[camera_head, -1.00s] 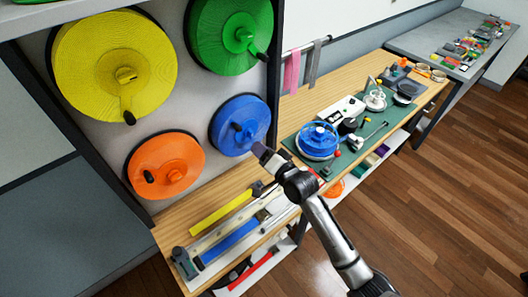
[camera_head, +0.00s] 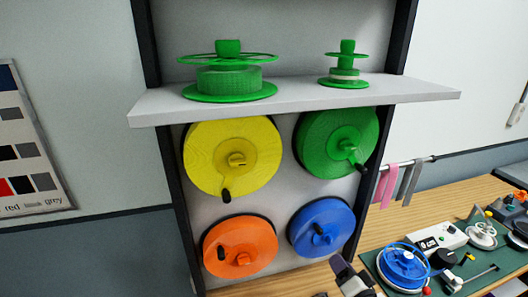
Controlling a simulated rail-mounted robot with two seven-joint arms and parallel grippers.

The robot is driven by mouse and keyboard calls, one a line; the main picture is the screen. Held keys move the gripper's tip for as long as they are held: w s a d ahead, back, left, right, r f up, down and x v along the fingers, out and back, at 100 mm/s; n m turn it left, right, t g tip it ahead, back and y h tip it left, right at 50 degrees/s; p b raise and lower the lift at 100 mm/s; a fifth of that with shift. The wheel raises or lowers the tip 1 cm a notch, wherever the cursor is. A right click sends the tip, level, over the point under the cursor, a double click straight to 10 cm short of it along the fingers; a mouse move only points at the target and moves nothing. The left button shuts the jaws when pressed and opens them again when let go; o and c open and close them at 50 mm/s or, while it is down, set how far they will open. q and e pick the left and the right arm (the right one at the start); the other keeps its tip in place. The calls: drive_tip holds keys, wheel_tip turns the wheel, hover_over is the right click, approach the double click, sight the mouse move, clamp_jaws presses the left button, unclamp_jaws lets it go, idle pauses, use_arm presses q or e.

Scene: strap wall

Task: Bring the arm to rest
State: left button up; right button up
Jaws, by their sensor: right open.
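My right gripper (camera_head: 349,272) shows at the bottom of the head view, its arm coming up from below. It is open, and no object shows in it. It is just below and right of the blue reel (camera_head: 321,228) on the wall panel; whether it touches anything there I cannot tell. My left gripper is outside the view. Most of my right arm is cut off by the lower edge.
Yellow (camera_head: 215,160), green (camera_head: 325,155) and orange (camera_head: 222,262) reels with cranks hang on the panel. A white shelf (camera_head: 300,98) above holds two green spools. The wooden bench (camera_head: 440,205) at right carries a green mat with a blue-topped device (camera_head: 404,262).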

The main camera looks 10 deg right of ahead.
drive_tip(key=s+a+f+n+g+h, duration=0.1)
drive_tip(key=s+a+f+n+g, duration=0.3)
drive_tip(key=s, duration=0.9)
drive_tip(key=s+f+n+g+h, duration=0.1)
drive_tip(key=s+f+n+g, duration=0.35)
drive_tip(key=s, duration=0.85)
drive_tip(key=s+a+f+n+g+h, duration=0.1)
drive_tip(key=s+f+n+g, duration=0.1)
drive_tip(key=s+f+g, duration=0.8)
drive_tip(key=s+r+t+p, duration=0.3)
drive_tip(key=r+t+p, duration=0.1)
drive_tip(key=r+p, duration=1.4)
wheel_tip(320, 180, up, 3)
drive_tip(key=shift+a+f+p, duration=0.1)
drive_tip(key=shift+a+p, duration=0.05)
drive_tip(key=shift+p, duration=0.2)
drive_tip(key=shift+s, duration=0.1)
